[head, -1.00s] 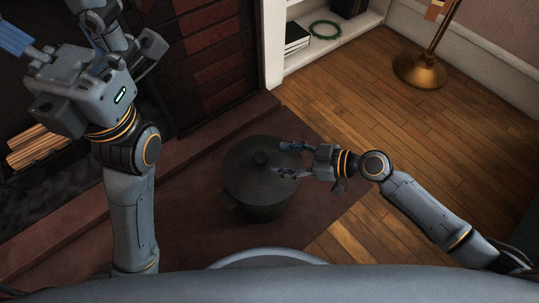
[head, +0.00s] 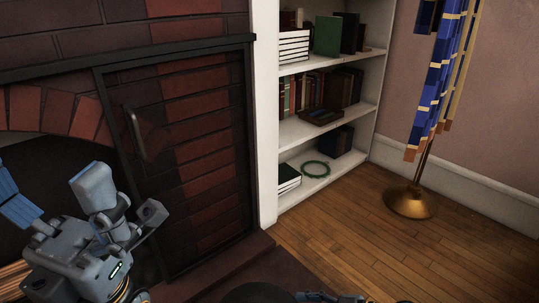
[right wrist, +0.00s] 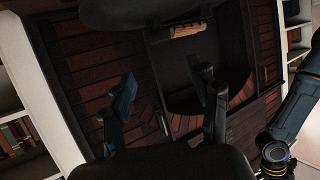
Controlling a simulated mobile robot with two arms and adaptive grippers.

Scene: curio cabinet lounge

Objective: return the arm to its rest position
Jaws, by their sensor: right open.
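My left arm is at the lower left of the head view, raised in front of the fireplace, with its gripper (head: 60,215) partly cut off by the frame edge. My right gripper shows only as a sliver at the bottom edge of the head view (head: 330,297). In the right wrist view its two dark fingers (right wrist: 168,80) stand wide apart with nothing between them. A dark pot (head: 260,293) shows only its top at the bottom edge of the head view, just left of my right gripper.
A dark-framed brick panel with a handle (head: 135,135) stands beside the fireplace opening. A white bookcase (head: 268,130) holds books, a small tray (head: 321,117) and a green ring (head: 316,169). A brass-based stand (head: 410,203) with blue hangings is at right. The wooden floor (head: 330,235) before the bookcase is clear.

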